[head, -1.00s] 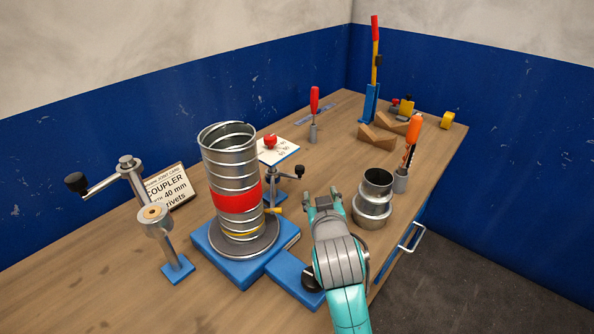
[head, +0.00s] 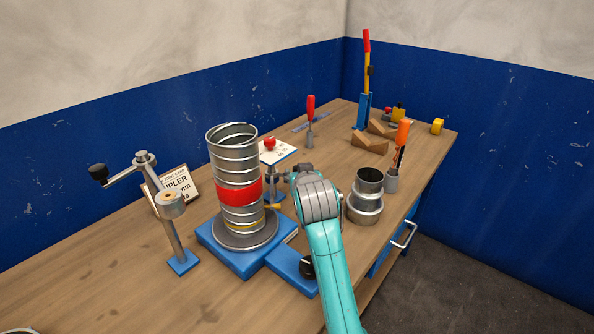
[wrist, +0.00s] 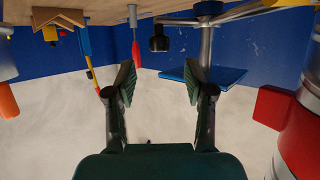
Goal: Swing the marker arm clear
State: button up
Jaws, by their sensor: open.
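A slim steel post (head: 275,183) with a cross arm stands on a small blue base just right of the spiral duct (head: 226,165); I take it for the marker arm. A yellow tip (head: 272,206) shows low beside the duct. In the wrist view, which looks upside down, the black knob (wrist: 159,40) hangs from the arm beside the steel post (wrist: 206,45). My gripper (wrist: 162,80) is open, with nothing between its fingers; the knob lies ahead of them, apart. In the head view my wrist hides the fingers and the knob.
The duct has a red band and stands on a blue base. A crank stand (head: 175,225) and a card (head: 178,188) are left of it. A steel coupler (head: 367,195) and an orange-handled tool (head: 400,150) stand close right of my gripper. Wooden blocks (head: 370,143) lie behind.

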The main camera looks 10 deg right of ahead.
jog(key=x, duration=0.5)
jog(key=shift+w+d+f, duration=0.1)
jog(key=shift+w+f, duration=0.05)
jog(key=shift+w, duration=0.2)
grip_shut()
